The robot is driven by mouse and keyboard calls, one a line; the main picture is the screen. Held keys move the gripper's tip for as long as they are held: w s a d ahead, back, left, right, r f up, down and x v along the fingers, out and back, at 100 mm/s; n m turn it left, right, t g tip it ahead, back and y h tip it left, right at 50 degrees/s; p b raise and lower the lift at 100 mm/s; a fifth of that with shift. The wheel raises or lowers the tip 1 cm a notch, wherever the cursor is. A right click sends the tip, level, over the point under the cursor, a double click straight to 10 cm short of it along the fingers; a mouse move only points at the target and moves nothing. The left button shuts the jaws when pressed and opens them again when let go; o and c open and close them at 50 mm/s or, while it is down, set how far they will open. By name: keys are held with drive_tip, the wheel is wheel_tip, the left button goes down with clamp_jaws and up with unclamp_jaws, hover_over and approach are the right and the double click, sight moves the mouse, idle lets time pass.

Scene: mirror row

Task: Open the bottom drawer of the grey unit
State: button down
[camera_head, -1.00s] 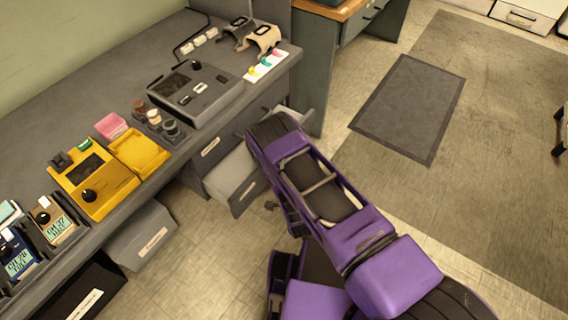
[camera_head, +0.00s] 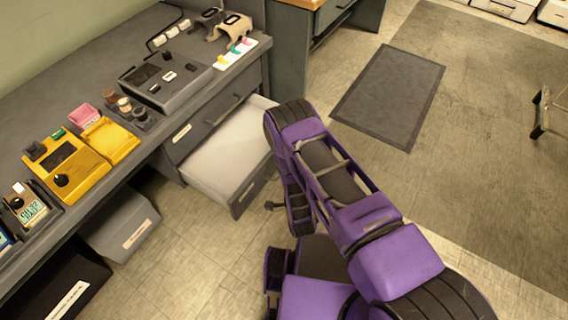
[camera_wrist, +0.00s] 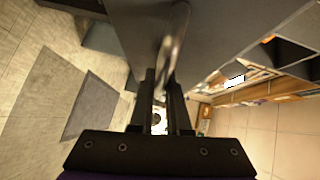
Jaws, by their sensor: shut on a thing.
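The grey unit (camera_head: 215,122) stands under the right end of the desk in the head view. Its upper drawer front, with a bar handle, is closed. The bottom drawer (camera_head: 228,160) below it is pulled well out and its pale, empty-looking inside shows. My purple arm covers the right part of its front. In the wrist view, my gripper (camera_wrist: 161,88) is shut on the bar handle (camera_wrist: 177,35) of the drawer, with the grey front close beside it. The grip itself is hidden behind my arm in the head view.
The desk (camera_head: 85,75) carries yellow devices, a dark console (camera_head: 165,80) and small jars. Grey and black bins (camera_head: 122,225) stand below it at the left. A dark mat (camera_head: 390,95) lies on open floor at the right. A stool leg (camera_head: 542,110) shows at the right edge.

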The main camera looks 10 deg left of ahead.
idle(0.4)
drive_tip(key=c, duration=0.9)
unclamp_jaws()
drive_tip(key=shift+s+d, duration=0.1)
